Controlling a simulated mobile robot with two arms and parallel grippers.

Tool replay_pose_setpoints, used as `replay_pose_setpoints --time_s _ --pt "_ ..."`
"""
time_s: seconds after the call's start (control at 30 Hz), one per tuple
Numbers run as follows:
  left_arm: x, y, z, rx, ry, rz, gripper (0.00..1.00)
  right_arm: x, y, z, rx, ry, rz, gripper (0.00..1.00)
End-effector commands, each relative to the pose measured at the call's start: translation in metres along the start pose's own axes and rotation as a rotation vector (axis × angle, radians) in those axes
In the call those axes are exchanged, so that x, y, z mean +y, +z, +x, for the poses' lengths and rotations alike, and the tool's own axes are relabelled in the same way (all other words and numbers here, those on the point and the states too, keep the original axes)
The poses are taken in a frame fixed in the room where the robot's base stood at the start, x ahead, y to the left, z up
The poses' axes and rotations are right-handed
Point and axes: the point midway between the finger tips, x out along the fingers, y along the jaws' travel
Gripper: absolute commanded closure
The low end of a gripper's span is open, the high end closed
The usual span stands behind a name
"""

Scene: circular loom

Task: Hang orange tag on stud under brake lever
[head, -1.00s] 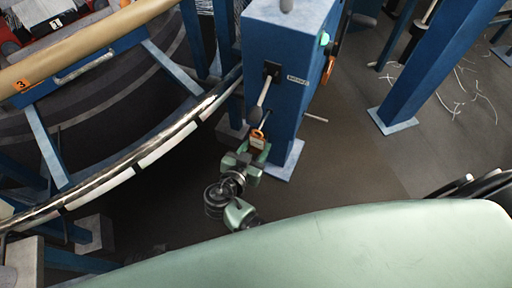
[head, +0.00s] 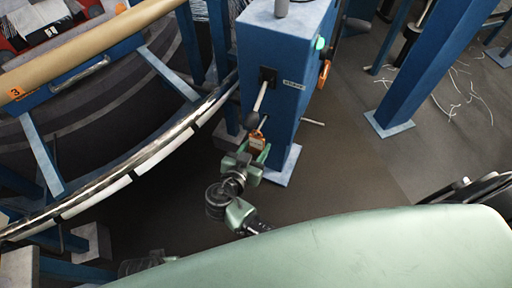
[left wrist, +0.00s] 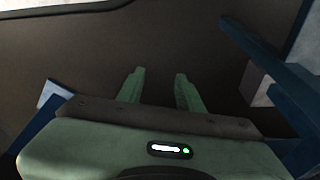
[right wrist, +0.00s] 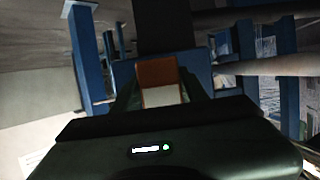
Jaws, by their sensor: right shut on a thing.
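The orange tag (head: 257,143) is held upright in my right gripper (head: 258,152), at the front of the blue post (head: 272,50). In the right wrist view the tag (right wrist: 158,74) sits between the fingers, orange above and pale below. The brake lever (head: 261,95) slants down from a black slot, its dark knob just above the tag. A short grey stud (head: 263,122) shows below the lever, close to the tag's top. I cannot tell whether the tag touches it. In the left wrist view my left gripper (left wrist: 155,78) is open and empty over dark floor.
The curved metal rail (head: 150,150) of the loom runs left of my right arm. Another peg (head: 313,122) sticks out right of the post. An orange item (head: 324,73) hangs on the post's right side. Floor is open to the right, with loose white strands (head: 465,95).

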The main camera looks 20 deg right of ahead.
Motion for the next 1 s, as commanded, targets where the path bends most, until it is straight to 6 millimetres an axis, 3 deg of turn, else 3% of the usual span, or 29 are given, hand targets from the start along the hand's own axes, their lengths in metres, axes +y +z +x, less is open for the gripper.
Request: replay_pose_setpoints --time_s 1.0 --pt "-0.001 -0.013 -0.02 0.02 -0.002 -0.002 0.64 0.0 0.002 0.002 0.0 0.0 0.001 1.0"
